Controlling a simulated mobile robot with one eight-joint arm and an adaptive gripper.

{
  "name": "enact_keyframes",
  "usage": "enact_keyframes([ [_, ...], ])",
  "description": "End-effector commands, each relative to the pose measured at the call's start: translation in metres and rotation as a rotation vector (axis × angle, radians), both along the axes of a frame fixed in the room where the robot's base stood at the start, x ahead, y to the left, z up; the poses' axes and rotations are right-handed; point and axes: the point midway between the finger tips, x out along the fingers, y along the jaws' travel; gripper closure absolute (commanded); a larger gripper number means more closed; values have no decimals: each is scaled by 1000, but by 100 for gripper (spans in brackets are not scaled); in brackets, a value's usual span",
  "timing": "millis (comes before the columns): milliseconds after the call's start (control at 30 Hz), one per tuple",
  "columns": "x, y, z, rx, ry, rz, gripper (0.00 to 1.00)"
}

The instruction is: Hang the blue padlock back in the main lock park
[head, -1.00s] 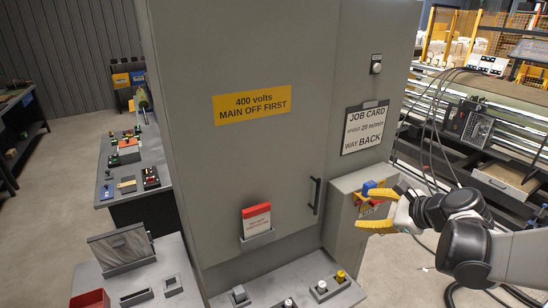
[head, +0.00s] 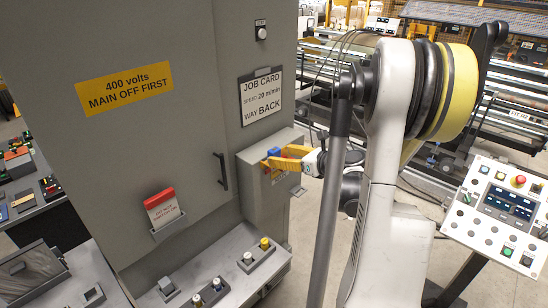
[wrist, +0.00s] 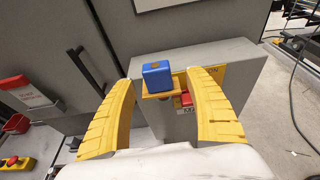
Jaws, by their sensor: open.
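The blue padlock (wrist: 157,76) shows as a small blue block with a brownish mark on top. It stands at an orange-brown ledge (wrist: 160,97) on the front of a grey box; its shackle is not clear. In the head view the padlock (head: 296,151) is small and partly hidden by my gripper (head: 277,158). My gripper is open, its yellow fingers on either side of the padlock in the wrist view, with gaps between. A red handle (wrist: 186,100) on a yellow plate (wrist: 212,75) is partly behind the right finger. I cannot tell which part is the main lock park.
The grey box (head: 262,201) is fixed beside the tall grey cabinet (head: 130,130), which has a dark handle (head: 222,171). A bench with buttons (head: 230,272) stands below. A control panel (head: 500,215) stands right of my arm.

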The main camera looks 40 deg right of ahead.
Motion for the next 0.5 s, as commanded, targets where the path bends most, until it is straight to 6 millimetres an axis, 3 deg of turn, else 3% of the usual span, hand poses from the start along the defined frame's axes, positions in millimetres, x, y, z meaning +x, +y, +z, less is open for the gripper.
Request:
enact_keyframes([
  [200, 32, 7, -11, 1, 0, 3, 37],
  [433, 35, 7, -12, 0, 0, 0, 37],
  [467, 35, 7, -12, 0, 0, 0, 42],
  [500, 35, 7, -12, 0, 0, 0, 54],
])
